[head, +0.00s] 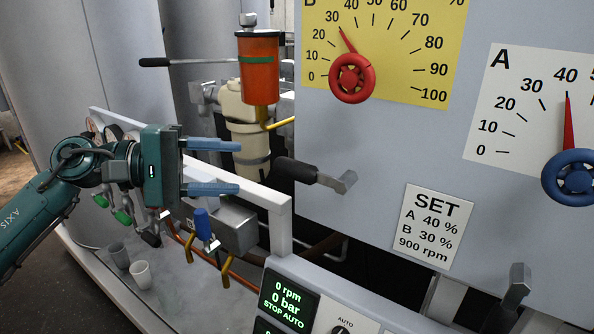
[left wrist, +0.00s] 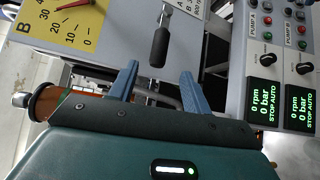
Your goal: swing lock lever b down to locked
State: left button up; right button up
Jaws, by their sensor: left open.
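Lock lever b (head: 298,171) has a black grip and a grey metal arm at the lower left of the panel, below the yellow B scale. Its grip points left, nearly level, in the head view. In the left wrist view, lever b (left wrist: 159,46) lies just beyond the fingertips, roughly in line with the gap between them. My left gripper (head: 239,167) is open and empty, to the left of the grip and apart from it. Its two blue fingers also show in the left wrist view (left wrist: 160,69). My right gripper is not in view.
A red knob (head: 351,78) sits on the yellow scale and a blue knob (head: 572,178) on the A scale. Another lever (head: 517,283) is at the lower right. An orange cylinder (head: 259,70) stands behind my gripper. A white frame post (head: 280,222) and a display (head: 288,299) are below.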

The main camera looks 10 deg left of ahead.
aim_at(308, 171)
pick_arm(q)
jog(key=p+x, duration=0.1)
jog(key=x, duration=0.1)
jog(key=p+x, duration=0.1)
jog(key=x, duration=0.1)
jog(key=p+x, duration=0.1)
jog(key=x, duration=0.1)
jog(key=shift+d+r, duration=0.3)
jog(key=shift+d, duration=0.05)
jog(key=p+x, duration=0.2)
jog(key=x, duration=0.3)
jog(key=shift+w+d+f+p, duration=0.2)
jog(key=shift+p, duration=0.1)
jog(key=shift+w+d+f, duration=0.15)
jog(key=shift+d+f, duration=0.05)
jog(key=shift+d, duration=0.2)
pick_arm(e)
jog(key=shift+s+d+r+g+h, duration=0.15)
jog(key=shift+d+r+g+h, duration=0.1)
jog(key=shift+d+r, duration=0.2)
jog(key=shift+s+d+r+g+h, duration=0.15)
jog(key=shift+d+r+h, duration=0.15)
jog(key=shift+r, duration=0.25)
pick_arm(q)
grip_shut()
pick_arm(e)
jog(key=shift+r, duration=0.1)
